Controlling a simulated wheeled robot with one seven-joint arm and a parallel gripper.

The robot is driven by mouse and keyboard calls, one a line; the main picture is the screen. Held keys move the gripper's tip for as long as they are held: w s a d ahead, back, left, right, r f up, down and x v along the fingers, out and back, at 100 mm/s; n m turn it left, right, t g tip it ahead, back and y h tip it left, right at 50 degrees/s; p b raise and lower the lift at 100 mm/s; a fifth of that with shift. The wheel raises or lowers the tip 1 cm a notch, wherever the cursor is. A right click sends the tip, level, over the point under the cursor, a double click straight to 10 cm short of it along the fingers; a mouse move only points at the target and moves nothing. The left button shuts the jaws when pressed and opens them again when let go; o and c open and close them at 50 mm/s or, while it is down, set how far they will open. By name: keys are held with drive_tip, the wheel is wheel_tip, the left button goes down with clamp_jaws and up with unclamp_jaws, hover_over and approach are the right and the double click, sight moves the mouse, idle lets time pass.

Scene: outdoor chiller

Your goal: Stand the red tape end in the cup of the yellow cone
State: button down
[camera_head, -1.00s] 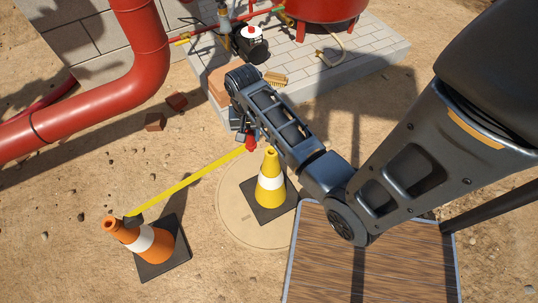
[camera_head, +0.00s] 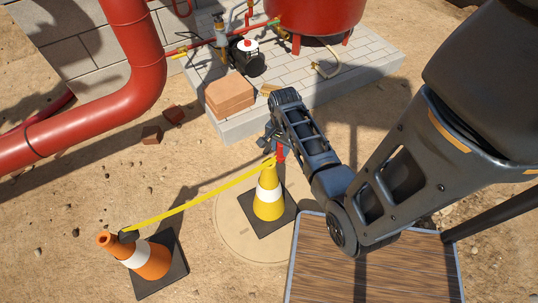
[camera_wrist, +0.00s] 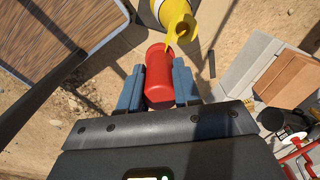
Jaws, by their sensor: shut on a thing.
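The red tape end (camera_head: 281,153) is in my gripper (camera_head: 276,146), just behind and slightly right of the yellow cone's top. The yellow cone (camera_head: 269,205) stands upright on a black base and has a white band. In the wrist view, my gripper (camera_wrist: 158,86) is shut on the red tape end (camera_wrist: 157,64), with a blue-grey finger on each side. The yellow cone's top (camera_wrist: 175,12) is just beyond it, and the tape overlaps it there. The yellow tape (camera_head: 190,204) runs to the orange cone (camera_head: 150,259), sagging slightly.
A wood-topped platform (camera_head: 370,262) is at the front right. A paved slab (camera_head: 350,85) with a brick stack (camera_head: 229,95), pump (camera_head: 246,58) and red tank (camera_head: 315,15) lies behind. A thick red pipe (camera_head: 140,60) is at the left. Bare sand lies between the cones.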

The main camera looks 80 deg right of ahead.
drive_tip(key=shift+w+d+f+b, duration=0.15)
drive_tip(key=shift+w+f, duration=0.55)
drive_tip(key=shift+f, duration=0.4)
drive_tip(key=shift+w+d+f+b, duration=0.2)
drive_tip(key=shift+w+f, duration=0.55)
drive_tip(key=shift+f, duration=0.35)
drive_tip(key=shift+w+d+f+b, duration=0.15)
drive_tip(key=shift+w+f, duration=0.55)
drive_tip(key=shift+f, duration=0.4)
drive_tip(key=shift+f, duration=0.2)
drive_tip(key=c, duration=0.8)
unclamp_jaws()
drive_tip(key=shift+r, duration=0.1)
